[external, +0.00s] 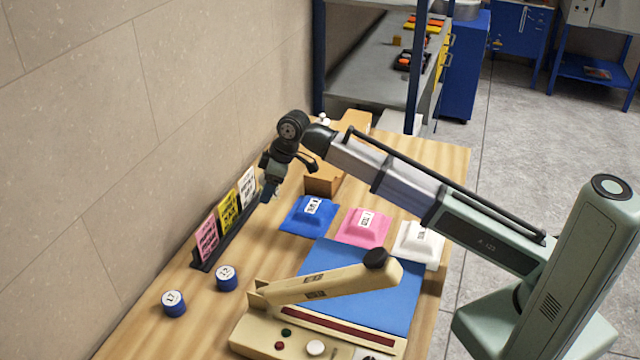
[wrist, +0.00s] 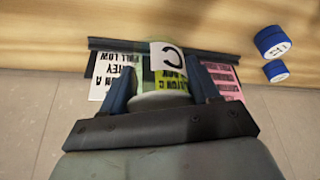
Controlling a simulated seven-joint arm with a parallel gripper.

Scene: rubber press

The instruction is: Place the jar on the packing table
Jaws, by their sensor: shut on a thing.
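A pale, partly see-through jar (wrist: 151,90) with a white label marked C is between the blue fingers of my gripper (wrist: 163,84) in the wrist view. In the external view my gripper (external: 270,190) hangs above the wooden table (external: 205,285), near the card stand. The jar is hard to make out there, hidden by the fingers and wrist. The gripper is shut on the jar. I cannot tell which surface is the packing table.
A black stand (external: 227,240) with pink, yellow and white cards is along the wall. Blue tins (external: 174,304) stand at front left. Blue (external: 308,215), pink (external: 363,227) and white (external: 418,241) pads lie right of the gripper. A beige press (external: 315,330) is in front; a cardboard box (external: 322,182) behind.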

